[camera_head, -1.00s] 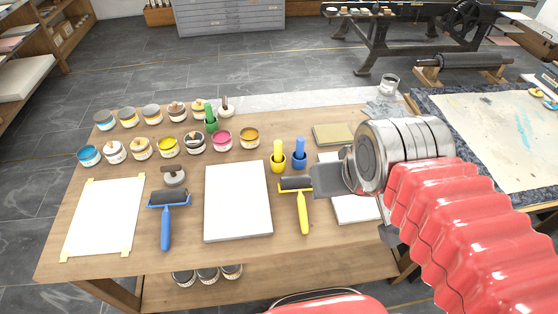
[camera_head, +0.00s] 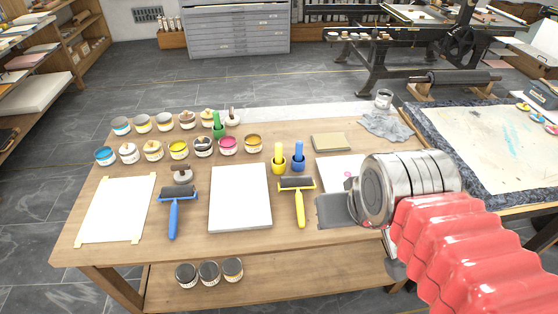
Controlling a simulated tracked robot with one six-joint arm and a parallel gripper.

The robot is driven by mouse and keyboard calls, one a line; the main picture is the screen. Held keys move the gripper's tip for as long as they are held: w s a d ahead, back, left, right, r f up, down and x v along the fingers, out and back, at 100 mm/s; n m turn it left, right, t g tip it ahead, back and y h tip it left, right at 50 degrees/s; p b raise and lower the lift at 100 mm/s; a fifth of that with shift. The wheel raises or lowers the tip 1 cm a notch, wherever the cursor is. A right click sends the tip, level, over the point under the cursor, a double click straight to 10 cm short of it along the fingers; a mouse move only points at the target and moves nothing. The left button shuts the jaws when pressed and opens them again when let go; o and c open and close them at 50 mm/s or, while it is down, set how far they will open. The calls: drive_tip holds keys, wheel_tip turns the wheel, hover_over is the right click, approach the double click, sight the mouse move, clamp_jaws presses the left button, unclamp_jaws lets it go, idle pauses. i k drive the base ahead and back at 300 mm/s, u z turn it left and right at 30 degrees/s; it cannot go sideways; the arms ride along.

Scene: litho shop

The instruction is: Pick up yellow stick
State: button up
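The yellow stick (camera_head: 278,153) stands upright in a small yellow cup (camera_head: 278,168) on the wooden table. A blue stick (camera_head: 298,152) in a blue cup (camera_head: 298,166) is close on its right. A green stick (camera_head: 217,120) stands further back to the left. My gripper (camera_head: 332,211) is in front and to the right of the yellow stick, apart from it, over the table's right part. Its dark flat end points left, near the yellow-handled roller. Only one flat face shows, so its opening is hidden.
A yellow-handled roller (camera_head: 299,205), a white slab (camera_head: 240,200) and a blue-handled roller (camera_head: 175,210) lie along the front. Several paint jars (camera_head: 179,149) stand at the back left.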

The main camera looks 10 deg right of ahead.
sight(278, 145)
drive_tip(key=z, duration=0.75)
drive_tip(key=k, duration=0.55)
drive_tip(key=u, duration=0.7)
drive_tip(key=i, duration=1)
drive_tip(key=u, duration=0.05)
